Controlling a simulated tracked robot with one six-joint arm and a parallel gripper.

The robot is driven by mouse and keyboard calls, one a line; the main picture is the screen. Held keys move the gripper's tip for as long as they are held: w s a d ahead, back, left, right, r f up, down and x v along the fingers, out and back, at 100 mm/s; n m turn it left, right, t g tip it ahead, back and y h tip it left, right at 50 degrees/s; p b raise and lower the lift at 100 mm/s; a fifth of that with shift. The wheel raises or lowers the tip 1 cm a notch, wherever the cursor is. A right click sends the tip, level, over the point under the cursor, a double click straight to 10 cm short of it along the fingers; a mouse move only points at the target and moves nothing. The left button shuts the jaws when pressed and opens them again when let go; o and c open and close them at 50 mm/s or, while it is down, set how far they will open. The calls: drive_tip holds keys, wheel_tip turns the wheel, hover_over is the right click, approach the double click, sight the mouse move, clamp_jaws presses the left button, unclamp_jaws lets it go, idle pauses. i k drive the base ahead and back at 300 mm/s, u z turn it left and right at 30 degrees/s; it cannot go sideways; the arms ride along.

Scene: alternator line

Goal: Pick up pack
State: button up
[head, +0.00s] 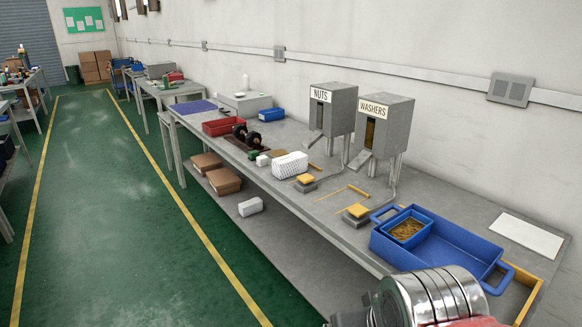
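No single thing is plainly marked as the pack. A small white block-shaped pack (250,207) lies on the lower shelf under the long workbench, near its front edge. A white, patterned box-like item (290,165) stands on the bench top, near the front edge. A metal, round section of my arm shows at the bottom right, in front of the bench. My gripper's fingers are not visible, so I cannot see whether it holds anything.
The long grey bench (470,225) bears a nuts dispenser (333,107), a washers dispenser (381,124), a blue tray (440,245) and a red tray (223,126). Brown cartons (223,181) lie on the lower shelf. The green aisle floor (120,220) is clear between yellow lines.

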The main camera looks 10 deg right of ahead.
sight(283, 167)
drive_tip(key=u, duration=0.1)
drive_tip(key=i, duration=1.4)
drive_tip(key=u, duration=0.6)
drive_tip(key=i, duration=0.7)
drive_tip(key=u, duration=0.75)
drive_tip(key=i, duration=0.6)
drive_tip(key=u, duration=0.3)
